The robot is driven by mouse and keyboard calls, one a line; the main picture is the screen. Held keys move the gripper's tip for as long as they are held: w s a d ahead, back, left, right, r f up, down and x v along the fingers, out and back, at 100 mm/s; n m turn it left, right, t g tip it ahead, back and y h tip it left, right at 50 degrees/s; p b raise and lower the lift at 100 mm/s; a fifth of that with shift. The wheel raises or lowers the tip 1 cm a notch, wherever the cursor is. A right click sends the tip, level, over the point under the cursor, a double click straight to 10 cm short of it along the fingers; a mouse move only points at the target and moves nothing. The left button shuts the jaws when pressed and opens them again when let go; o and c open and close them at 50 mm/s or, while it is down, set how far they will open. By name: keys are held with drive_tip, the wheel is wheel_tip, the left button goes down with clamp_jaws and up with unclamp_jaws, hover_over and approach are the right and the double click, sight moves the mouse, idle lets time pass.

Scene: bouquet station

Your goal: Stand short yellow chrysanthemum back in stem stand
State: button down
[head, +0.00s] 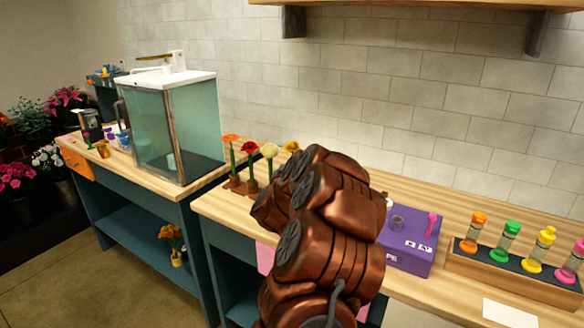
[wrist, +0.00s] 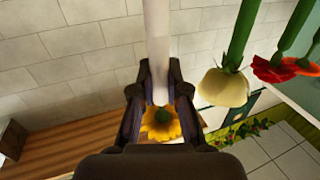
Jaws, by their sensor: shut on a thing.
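In the wrist view my gripper (wrist: 159,78) is shut around a pale rod-like stem (wrist: 157,40), with a yellow flower head (wrist: 161,125) between the fingers and the palm. In the head view a yellow bloom (head: 292,146) shows just above my arm, which hides the gripper and the stem below it. Left of it stand a cream flower (head: 269,151), a red flower (head: 248,147) and an orange flower (head: 230,137) on green stems, with brown bases (head: 236,184). The cream bloom (wrist: 223,87) and red bloom (wrist: 270,70) also hang beside my gripper in the wrist view.
A glass-fronted case (head: 175,125) stands on the left bench. Right of my arm are a purple box (head: 412,246) and a wooden rack (head: 500,272) with several coloured bottles. A white card (head: 510,313) lies at the front right. The tiled wall (head: 400,90) stands behind.

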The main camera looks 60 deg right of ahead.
drive_tip(key=shift+f+b, duration=0.95)
drive_tip(key=shift+f, duration=0.3)
idle(1.0)
drive_tip(key=c, duration=0.5)
unclamp_jaws()
drive_tip(key=shift+c, duration=0.2)
drive_tip(key=shift+a, duration=0.1)
idle(0.5)
drive_tip(key=v, duration=0.8)
drive_tip(key=shift+s+a+b, duration=0.25)
drive_tip(key=shift+a+b, duration=0.1)
drive_tip(key=shift+b, duration=0.1)
idle(0.5)
drive_tip(key=shift+w, duration=0.1)
idle(0.5)
